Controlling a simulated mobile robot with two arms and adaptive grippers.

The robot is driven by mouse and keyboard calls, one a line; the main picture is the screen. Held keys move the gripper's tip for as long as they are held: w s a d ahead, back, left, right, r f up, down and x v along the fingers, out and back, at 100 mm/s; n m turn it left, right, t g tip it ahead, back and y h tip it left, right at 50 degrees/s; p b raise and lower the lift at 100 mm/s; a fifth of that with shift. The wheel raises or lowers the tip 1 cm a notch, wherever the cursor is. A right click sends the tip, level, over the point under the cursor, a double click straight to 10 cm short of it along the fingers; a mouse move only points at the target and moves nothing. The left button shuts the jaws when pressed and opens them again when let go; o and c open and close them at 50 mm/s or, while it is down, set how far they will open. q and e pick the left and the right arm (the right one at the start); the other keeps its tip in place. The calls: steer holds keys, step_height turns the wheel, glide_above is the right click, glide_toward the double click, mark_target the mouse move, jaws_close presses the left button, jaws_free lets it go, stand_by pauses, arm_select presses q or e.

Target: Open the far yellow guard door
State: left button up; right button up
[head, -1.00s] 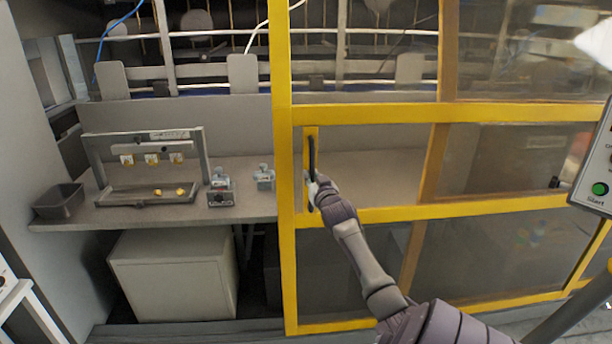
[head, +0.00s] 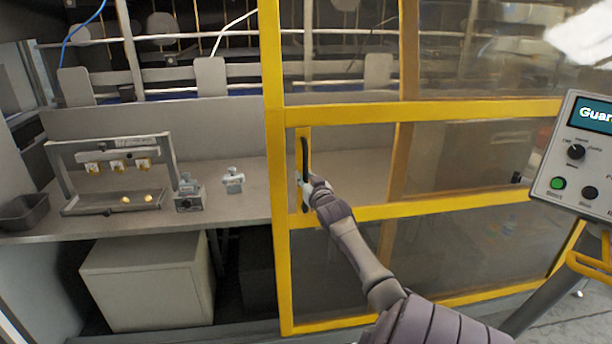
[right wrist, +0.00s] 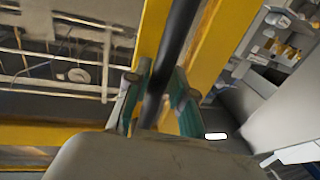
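The yellow-framed guard door (head: 272,190) has clear panels and stands in the middle of the head view. The machine interior shows uncovered to its left. Its black upright handle (head: 305,155) sits on a yellow plate near the door's left edge. My right gripper (head: 306,190) is at the lower part of this handle. In the right wrist view the black handle (right wrist: 178,35) passes between the teal-padded fingers of my right gripper (right wrist: 157,105), which is closed around it. My left gripper is not in view.
A control panel (head: 580,150) on a stand is at the right. Behind the opening, a grey bench (head: 120,215) carries a fixture frame (head: 112,142), small metal blocks and a dark bin (head: 22,213). A pale cabinet (head: 150,280) stands below.

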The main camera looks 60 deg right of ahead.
steer(key=shift+o, duration=1.2)
steer(key=shift+w, duration=0.15)
steer(key=shift+s, duration=0.2)
steer(key=v, duration=1.2)
steer(key=shift+w+a, duration=0.1)
steer(key=shift+w, duration=0.1)
